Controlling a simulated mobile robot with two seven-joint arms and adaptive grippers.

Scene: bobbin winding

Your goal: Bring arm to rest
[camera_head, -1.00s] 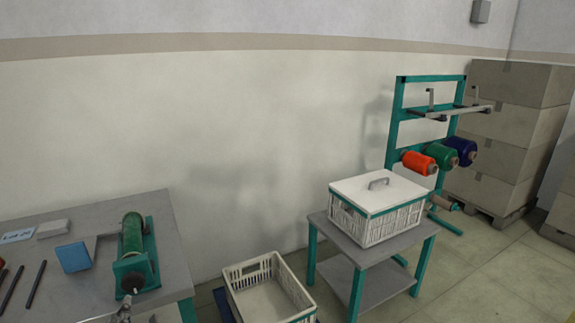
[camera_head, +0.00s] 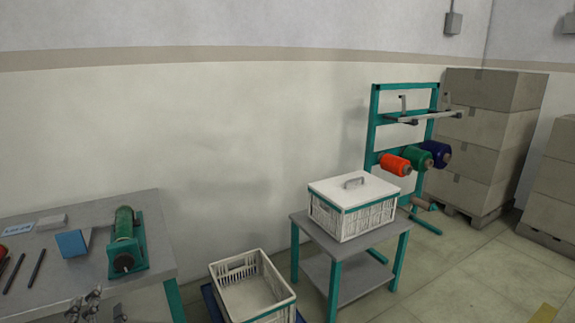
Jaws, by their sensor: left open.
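My left gripper (camera_head: 84,306) shows at the bottom left edge of the head view, in front of the grey workbench (camera_head: 160,220). Its fingers are apart with nothing between them, and its arm is cut off by the frame. The green bobbin winder (camera_head: 125,240) stands on the bench beyond the gripper, apart from it. My right gripper is not in view.
A blue box (camera_head: 71,243) and dark rods (camera_head: 36,268) lie on the bench. An open white crate (camera_head: 262,312) stands low beside it. A lidded white crate (camera_head: 353,190) sits on a small table (camera_head: 300,218). A rack (camera_head: 373,125) holds coloured spools.

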